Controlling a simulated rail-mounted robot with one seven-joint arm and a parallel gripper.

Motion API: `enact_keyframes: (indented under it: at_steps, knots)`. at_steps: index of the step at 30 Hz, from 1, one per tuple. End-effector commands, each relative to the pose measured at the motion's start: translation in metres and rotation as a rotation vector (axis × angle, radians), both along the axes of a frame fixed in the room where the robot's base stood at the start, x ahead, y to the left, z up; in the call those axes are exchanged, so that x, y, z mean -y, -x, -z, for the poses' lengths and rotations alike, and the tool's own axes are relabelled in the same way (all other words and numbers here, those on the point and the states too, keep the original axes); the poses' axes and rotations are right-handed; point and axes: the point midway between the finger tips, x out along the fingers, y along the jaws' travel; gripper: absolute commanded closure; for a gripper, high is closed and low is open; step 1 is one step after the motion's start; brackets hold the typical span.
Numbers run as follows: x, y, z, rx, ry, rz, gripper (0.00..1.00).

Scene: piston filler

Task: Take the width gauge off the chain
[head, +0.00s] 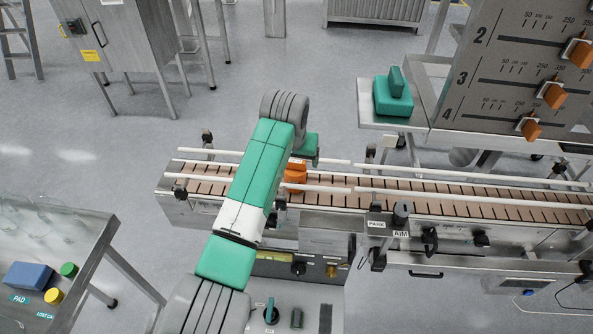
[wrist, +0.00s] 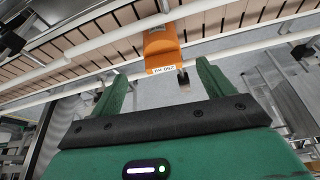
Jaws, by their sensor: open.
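An orange block with a small white label, which looks like the width gauge (head: 295,174), sits on the brown slatted chain (head: 460,207) between the white guide rails. My arm partly hides it in the head view. In the wrist view the orange gauge (wrist: 162,45) is at the top centre, just beyond my fingertips, its label facing me. My gripper (wrist: 160,85) is open and empty, its two green fingers to either side of the gauge's line, apart from it. In the head view my green gripper (head: 306,148) is at the chain's far side, beside the gauge.
White guide rails (head: 440,195) run along both sides of the chain. A panel with orange pointers (head: 500,75) and a shelf with a green block (head: 393,95) stand at the right. A table with a blue pad (head: 28,276) is at lower left.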

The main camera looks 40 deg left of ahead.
Motion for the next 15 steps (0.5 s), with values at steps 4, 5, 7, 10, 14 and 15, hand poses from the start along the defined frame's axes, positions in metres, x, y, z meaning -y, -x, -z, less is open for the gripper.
enact_keyframes:
  at_steps: [4,5,7,10,14,15]
  knots:
    - [-0.003,-0.006,0.017,0.001,-0.001,0.001,0.2]
    - [-0.004,-0.007,0.02,0.002,-0.001,0.001,0.2]
    - [-0.005,-0.008,0.024,0.001,-0.002,0.001,0.2]
    - [-0.007,-0.009,0.031,0.002,-0.003,0.001,0.2]
    - [-0.013,-0.013,0.059,0.0,-0.002,-0.001,0.2]
    - [-0.014,-0.016,0.063,0.001,-0.002,0.001,0.2]
